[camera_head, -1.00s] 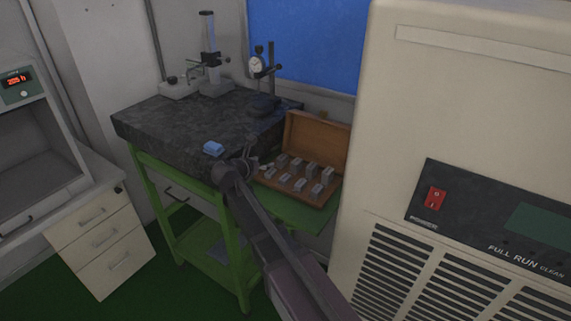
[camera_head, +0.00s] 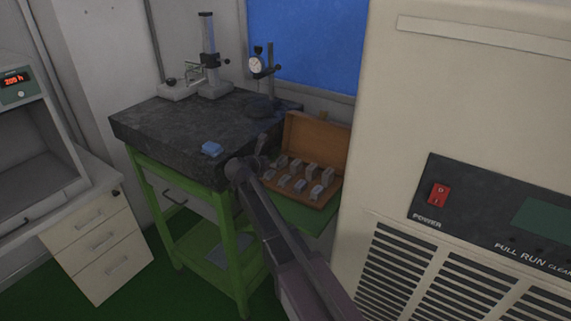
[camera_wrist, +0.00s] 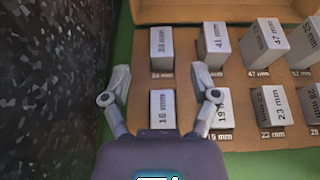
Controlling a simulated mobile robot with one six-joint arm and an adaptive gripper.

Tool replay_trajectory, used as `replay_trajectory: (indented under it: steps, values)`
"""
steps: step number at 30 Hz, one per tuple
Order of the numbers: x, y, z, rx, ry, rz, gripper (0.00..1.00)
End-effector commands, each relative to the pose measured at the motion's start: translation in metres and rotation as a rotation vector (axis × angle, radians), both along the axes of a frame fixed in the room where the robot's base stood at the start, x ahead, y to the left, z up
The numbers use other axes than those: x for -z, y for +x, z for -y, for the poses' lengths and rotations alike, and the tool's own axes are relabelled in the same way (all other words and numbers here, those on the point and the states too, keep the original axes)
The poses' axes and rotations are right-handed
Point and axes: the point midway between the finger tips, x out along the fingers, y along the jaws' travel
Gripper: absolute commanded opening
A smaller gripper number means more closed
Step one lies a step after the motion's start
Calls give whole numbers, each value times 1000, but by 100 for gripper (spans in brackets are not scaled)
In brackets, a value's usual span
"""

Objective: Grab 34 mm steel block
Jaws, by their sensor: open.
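The 34 mm steel block (camera_wrist: 161,46) is a grey block at the back left of the wooden case. The tag on the wood in front of it appears to read 34 mm. My gripper (camera_wrist: 162,77) is open and empty in the wrist view. Its fingertips lie to either side of the gap between the 34 mm block and the 16 mm block (camera_wrist: 162,108). I cannot tell their height above the case. In the head view my gripper (camera_head: 262,147) is at the case's left end, partly hidden by my arm.
The open wooden case (camera_head: 318,137) holds two rows of blocks, including the 41 mm block (camera_wrist: 214,44) to the right. A beige machine (camera_head: 455,100) stands at right.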

Motion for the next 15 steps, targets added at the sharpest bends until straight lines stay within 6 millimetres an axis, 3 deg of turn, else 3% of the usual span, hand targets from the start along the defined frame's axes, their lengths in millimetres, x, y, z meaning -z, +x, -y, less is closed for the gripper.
replay_trajectory:
  steps: [9,15]
  values:
    - [18,27,19,1,0,0,77]
    - [20,33,24,0,-1,0,77]
